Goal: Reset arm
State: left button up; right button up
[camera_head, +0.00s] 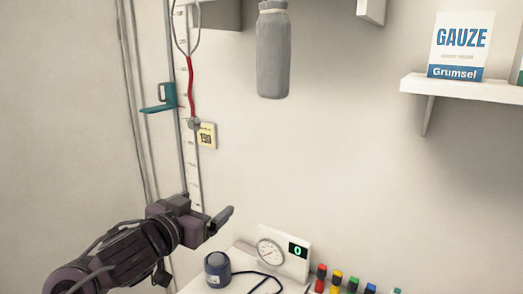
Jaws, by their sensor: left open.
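My left arm comes in from the lower left, and its gripper (207,210) is held in the air in front of the wall, near the foot of the height scale. Its jaws are open and I see nothing between them. My right gripper is not in this view.
Below and right of the gripper, a white surface (238,257) holds a dark blue round device (217,270), a white gauge box (284,252) and several coloured-cap vials (337,277). A shelf (462,87) carries a gauze box (459,45). A grey bottle-shaped object (273,50) hangs above.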

pick_arm(q)
jog(key=s+a+f+n+g+y, duration=0.1)
jog(key=s+a+f+g+y, duration=0.3)
jog(key=f, duration=0.6)
jog(key=s+a+f+n+g+y, duration=0.1)
jog(key=s+f+n, duration=0.1)
jog(key=s+f, duration=0.65)
jog(key=s+a+f+g, duration=0.2)
jog(key=s+f+g, duration=0.4)
jog(key=s+f, duration=0.7)
jog(key=s+f+g+b, duration=0.1)
jog(key=s+f+b, duration=0.15)
jog(key=f, duration=1.55)
jog(key=s+f+g+b, duration=0.1)
jog(key=f+b, duration=0.2)
jog(key=f, duration=1.4)
jog(key=s+a+f+b, duration=0.2)
jog(key=s+f, duration=0.8)
jog(key=f, duration=0.1)
jog(key=s+a+f+g+b, duration=0.1)
jog(key=s+f+b, duration=0.1)
jog(key=s+f, duration=0.7)
notch_tip(320, 180, down, 2)
jog(key=shift+s+a+f+y+b, duration=0.2)
jog(key=shift+s+a+y+b, duration=0.15)
jog(key=shift+a+y, duration=0.05)
